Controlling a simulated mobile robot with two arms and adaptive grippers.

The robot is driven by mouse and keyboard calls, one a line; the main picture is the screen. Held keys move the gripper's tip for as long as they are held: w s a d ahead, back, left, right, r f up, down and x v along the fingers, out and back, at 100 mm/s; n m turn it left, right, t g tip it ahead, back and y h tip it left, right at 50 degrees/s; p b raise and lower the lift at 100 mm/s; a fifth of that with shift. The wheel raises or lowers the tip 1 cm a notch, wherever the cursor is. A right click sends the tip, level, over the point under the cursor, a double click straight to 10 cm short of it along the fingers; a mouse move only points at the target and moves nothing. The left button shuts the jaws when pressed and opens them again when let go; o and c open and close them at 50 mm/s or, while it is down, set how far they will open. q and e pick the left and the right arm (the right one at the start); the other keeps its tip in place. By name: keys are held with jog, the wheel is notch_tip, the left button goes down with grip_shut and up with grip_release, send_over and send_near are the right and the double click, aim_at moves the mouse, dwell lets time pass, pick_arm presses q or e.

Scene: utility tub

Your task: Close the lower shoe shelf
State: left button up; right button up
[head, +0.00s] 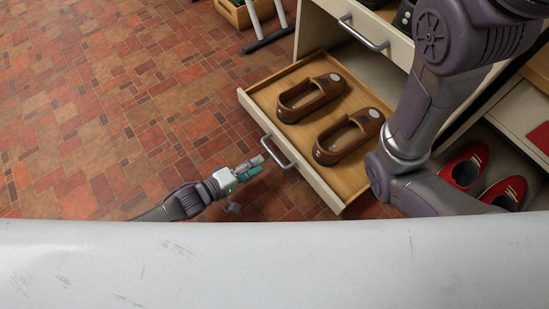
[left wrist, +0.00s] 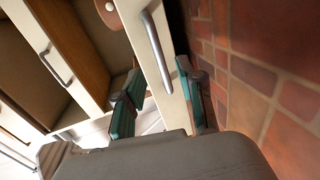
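The lower shoe shelf (head: 262,112) is a pulled-out drawer with a pale front and wooden base. Two brown loafers (head: 311,97) (head: 349,136) lie in it. Its metal bar handle (head: 277,152) is on the front face. My left gripper (head: 254,165) is in front of the drawer, close to the handle. In the left wrist view its two teal fingers (left wrist: 160,98) are spread apart, and the handle (left wrist: 156,48) shows just beyond the gap between them, with nothing held. Contact with the handle is not clear. My right gripper is out of view.
An upper drawer with its own handle (head: 364,34) is above the shelf, partly open. Red shoes (head: 465,166) sit in a compartment at the right. A wooden crate (head: 246,12) stands at the top. The tiled floor (head: 110,100) to the left is clear.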

aim_at(275, 156)
pick_arm(q)
jog(key=b+x, duration=0.3)
jog(key=x, duration=0.3)
jog(key=shift+f, duration=0.2)
jog(key=shift+w+d, duration=0.35)
jog(key=shift+d, duration=0.15)
jog(key=shift+r, duration=0.1)
grip_shut()
